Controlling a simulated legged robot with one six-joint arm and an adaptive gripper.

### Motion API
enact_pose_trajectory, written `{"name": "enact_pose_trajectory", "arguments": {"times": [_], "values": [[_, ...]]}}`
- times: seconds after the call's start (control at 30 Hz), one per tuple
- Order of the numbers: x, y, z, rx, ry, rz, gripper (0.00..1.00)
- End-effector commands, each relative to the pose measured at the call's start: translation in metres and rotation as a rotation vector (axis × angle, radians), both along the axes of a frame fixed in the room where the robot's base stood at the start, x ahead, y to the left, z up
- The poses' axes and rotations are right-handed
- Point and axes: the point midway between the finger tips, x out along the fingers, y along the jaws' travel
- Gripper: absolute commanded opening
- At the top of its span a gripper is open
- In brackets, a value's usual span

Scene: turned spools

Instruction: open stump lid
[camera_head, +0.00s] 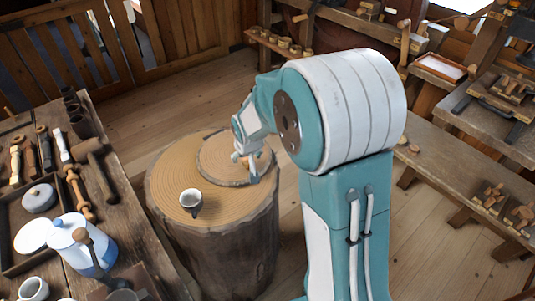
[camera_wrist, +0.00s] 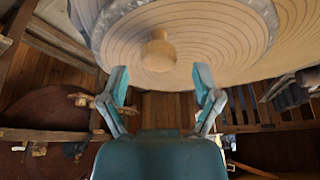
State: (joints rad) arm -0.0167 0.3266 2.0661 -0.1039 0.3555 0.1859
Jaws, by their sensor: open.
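The stump (camera_head: 215,240) stands upright on the floor, with a pale ringed top and dark bark sides. A round ringed lid (camera_head: 215,152) with a bark rim lies flat on its far right part and looks closed. In the wrist view the lid (camera_wrist: 215,40) fills the top, with a pale wooden knob (camera_wrist: 158,52) on it. My gripper (camera_head: 247,160) is over the lid's right part in the head view. In the wrist view my gripper (camera_wrist: 161,76) is open and empty, its fingertips to either side below the knob. I cannot tell the exact gap.
A workbench (camera_head: 100,180) with tools, a blue-white pot (camera_head: 75,240) and cups is at left. Benches (camera_head: 450,155) line the right. Plank floor (camera_head: 165,115) is clear behind the stump.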

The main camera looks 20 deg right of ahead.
Motion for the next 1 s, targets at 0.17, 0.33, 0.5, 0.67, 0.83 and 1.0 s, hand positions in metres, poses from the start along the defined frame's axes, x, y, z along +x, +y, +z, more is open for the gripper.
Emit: {"name": "enact_pose_trajectory", "arguments": {"times": [0.17,0.33,0.5,0.67,0.83,1.0], "values": [[-0.011,0.001,0.028,-0.001,-0.003,0.001,0.82],[-0.021,0.002,0.054,0.000,-0.001,0.000,0.82],[-0.033,0.003,0.081,0.000,0.000,0.000,0.82],[-0.051,0.002,0.101,-0.002,-0.007,0.005,0.82],[-0.073,0.001,0.119,-0.002,-0.016,0.010,0.82],[-0.096,0.000,0.135,-0.003,-0.026,0.017,0.82]]}}
